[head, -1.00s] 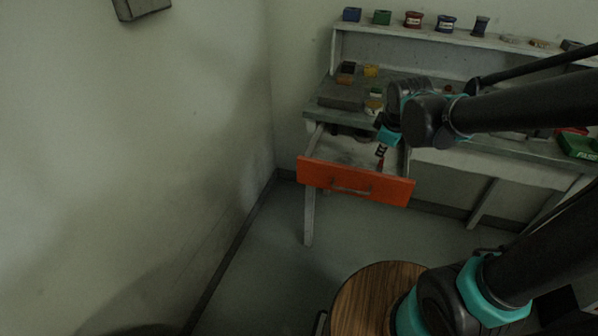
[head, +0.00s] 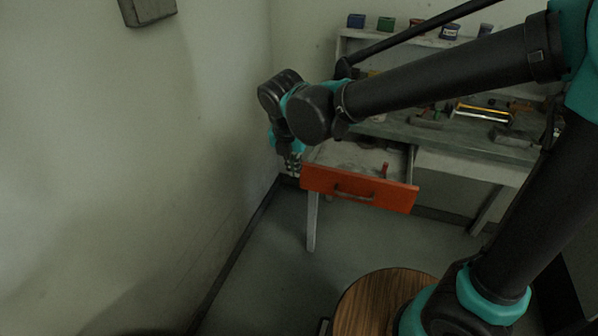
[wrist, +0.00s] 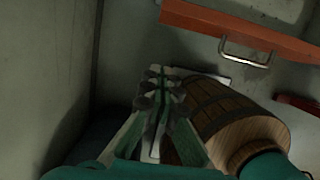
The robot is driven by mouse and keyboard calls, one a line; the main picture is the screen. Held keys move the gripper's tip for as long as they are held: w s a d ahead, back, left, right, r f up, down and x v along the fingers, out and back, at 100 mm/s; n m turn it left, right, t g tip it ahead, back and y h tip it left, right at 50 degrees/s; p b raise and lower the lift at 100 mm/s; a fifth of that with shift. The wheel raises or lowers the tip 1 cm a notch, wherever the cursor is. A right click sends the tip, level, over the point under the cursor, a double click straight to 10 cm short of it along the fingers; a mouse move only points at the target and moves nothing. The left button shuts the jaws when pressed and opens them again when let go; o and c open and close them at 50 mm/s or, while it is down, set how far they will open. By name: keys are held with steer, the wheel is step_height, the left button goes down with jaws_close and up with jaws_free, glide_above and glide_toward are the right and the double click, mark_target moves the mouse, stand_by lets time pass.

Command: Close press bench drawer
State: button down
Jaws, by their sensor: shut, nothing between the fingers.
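The press bench drawer has an orange front (head: 360,189) and stands pulled out of the bench in the head view. A small red-handled item (head: 385,169) shows inside it. The metal handle (head: 354,195) is at the middle of the front. My gripper (head: 292,168) is shut and empty, at the drawer's left front corner; I cannot tell whether it touches. In the wrist view, my gripper (wrist: 158,85) points down past the drawer front (wrist: 235,30), which crosses the upper right with its handle (wrist: 246,52). My arm hides part of the bench.
The bench (head: 470,146) carries tools and a back shelf with small containers. A plain wall (head: 130,170) is close on the left. A round wooden top (head: 375,300) stands in front; its barrel (wrist: 235,120) shows in the wrist view. Floor between is clear.

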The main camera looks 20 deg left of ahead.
mark_target(302, 177)
steer(key=w+f, duration=0.1)
steer(key=f, duration=0.2)
steer(key=w+f, duration=0.2)
steer(key=f, duration=0.1)
steer(key=w+f, duration=0.2)
steer(key=shift+w+f, duration=0.2)
steer(key=shift+f, duration=0.2)
steer(key=shift+w, duration=0.45)
steer(key=w, duration=2.1)
